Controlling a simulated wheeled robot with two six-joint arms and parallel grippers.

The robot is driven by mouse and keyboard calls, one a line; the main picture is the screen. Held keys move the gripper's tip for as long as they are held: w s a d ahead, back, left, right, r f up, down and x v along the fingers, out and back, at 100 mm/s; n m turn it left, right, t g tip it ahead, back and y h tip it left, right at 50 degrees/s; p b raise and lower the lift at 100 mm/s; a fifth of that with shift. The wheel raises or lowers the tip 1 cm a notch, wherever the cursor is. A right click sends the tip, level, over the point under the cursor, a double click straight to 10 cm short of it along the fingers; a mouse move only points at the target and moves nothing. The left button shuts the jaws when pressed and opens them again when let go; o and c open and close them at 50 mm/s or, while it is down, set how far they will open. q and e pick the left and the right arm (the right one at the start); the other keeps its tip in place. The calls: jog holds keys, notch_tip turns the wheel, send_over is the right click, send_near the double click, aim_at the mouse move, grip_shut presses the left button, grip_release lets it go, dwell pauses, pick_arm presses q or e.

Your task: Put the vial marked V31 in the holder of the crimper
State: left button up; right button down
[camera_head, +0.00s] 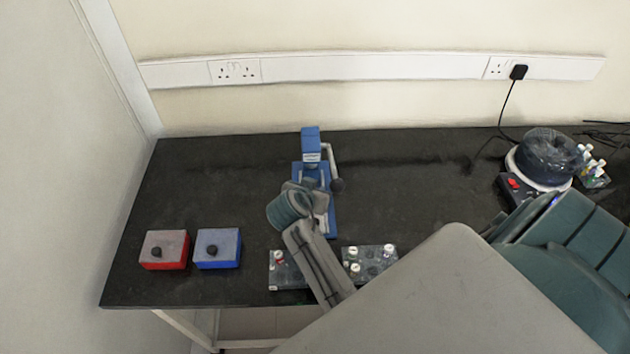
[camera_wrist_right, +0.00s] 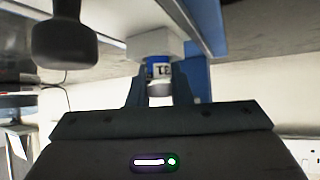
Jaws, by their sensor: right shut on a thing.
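The blue crimper (camera_head: 311,142) stands on the bench at the middle, its lever with a dark knob (camera_head: 337,186) on its right. My right gripper (camera_head: 316,188) is in front of it, at holder height. The right wrist view looks upside down. My arm hides the vial in the head view. My left gripper is not in view.
Two vial racks (camera_head: 280,283) (camera_head: 382,270) stand at the front edge, one partly behind my arm. A red box (camera_head: 165,262) and a blue box (camera_head: 218,262) stand left. A round dark machine (camera_head: 548,152) and small bottles (camera_head: 590,163) are far right. The left back bench is clear.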

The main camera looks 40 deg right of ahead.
jog(key=c, duration=0.9)
grip_release()
jog(key=shift+r, duration=0.1)
jog(key=shift+r+p, duration=2.55)
jog(key=shift+r, duration=0.35)
